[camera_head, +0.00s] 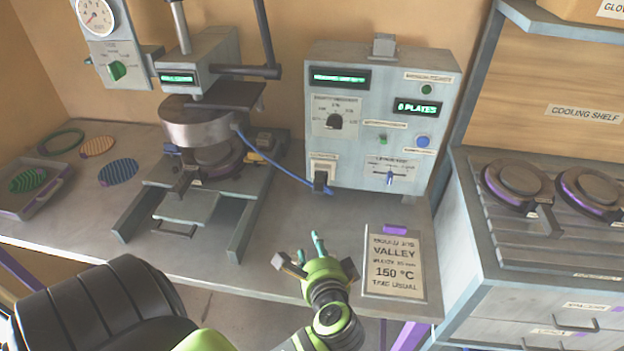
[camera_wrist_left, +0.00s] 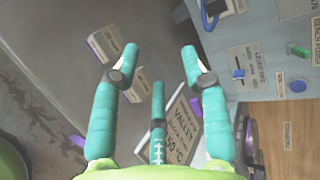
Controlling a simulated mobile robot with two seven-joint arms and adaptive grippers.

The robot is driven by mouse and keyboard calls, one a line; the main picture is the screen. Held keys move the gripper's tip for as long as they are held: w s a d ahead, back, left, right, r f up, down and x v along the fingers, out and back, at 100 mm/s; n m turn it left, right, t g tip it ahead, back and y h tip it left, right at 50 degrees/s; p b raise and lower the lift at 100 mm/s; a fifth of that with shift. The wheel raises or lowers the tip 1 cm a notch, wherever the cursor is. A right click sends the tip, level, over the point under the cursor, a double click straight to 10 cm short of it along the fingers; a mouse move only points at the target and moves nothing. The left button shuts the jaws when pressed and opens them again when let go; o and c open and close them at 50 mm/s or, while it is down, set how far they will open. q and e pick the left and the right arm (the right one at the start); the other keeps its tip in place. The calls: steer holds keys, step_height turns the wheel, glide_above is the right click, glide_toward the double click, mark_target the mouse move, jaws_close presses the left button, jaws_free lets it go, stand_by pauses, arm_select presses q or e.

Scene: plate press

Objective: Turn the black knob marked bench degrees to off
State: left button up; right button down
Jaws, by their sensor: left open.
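A grey control box (camera_head: 368,150) stands at the back of the bench. On its left part is a black knob (camera_head: 335,121) on a pale dial plate with small markings around it. The print is too small to read, and I cannot tell its setting. My left gripper (camera_head: 316,262) is open and empty above the bench's front edge, below and in front of the box, apart from the knob. Its spread teal fingers also show in the left wrist view (camera_wrist_left: 158,75), where the knob does not show. My right gripper is not in view.
A blue cable runs from a black plug (camera_head: 320,181) to the press (camera_head: 200,125). The box also bears a blue button (camera_head: 422,141), a green button and a slider (camera_head: 390,178). A "VALLEY 150 °C" card (camera_head: 394,265) lies right of my gripper. A cooling shelf stands at right.

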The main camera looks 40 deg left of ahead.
arm_select(q)
steer(key=shift+s+d+f+n+g+h, duration=0.3)
steer(key=shift+s+f+n+h, duration=0.15)
steer(key=shift+s+f, duration=0.25)
steer(key=shift+s+d+f+n+g+h, duration=0.15)
steer(key=shift+s+f+n+g+h, duration=0.15)
steer(key=shift+s+f+n+h, duration=0.35)
steer(key=shift+f, duration=0.2)
steer(key=s+d+f+n+g+h, duration=0.4)
steer(key=s+d+n+h, duration=0.2)
steer(key=s+d+h, duration=0.4)
steer(key=s+f+g+y, duration=0.1)
steer(key=s+f, duration=0.1)
steer(key=f, duration=1.1)
steer(key=s+f+y, duration=0.1)
steer(key=s+f, duration=0.1)
steer(key=f, duration=1)
steer(key=s+a+f+g, duration=0.1)
steer(key=s+a+f, duration=0.2)
steer(key=s+f, duration=0.9)
steer(key=shift+s+f+m, duration=0.25)
steer(key=shift+s+m, duration=0.15)
steer(key=shift+s, duration=0.6)
steer(key=shift+a, duration=0.1)
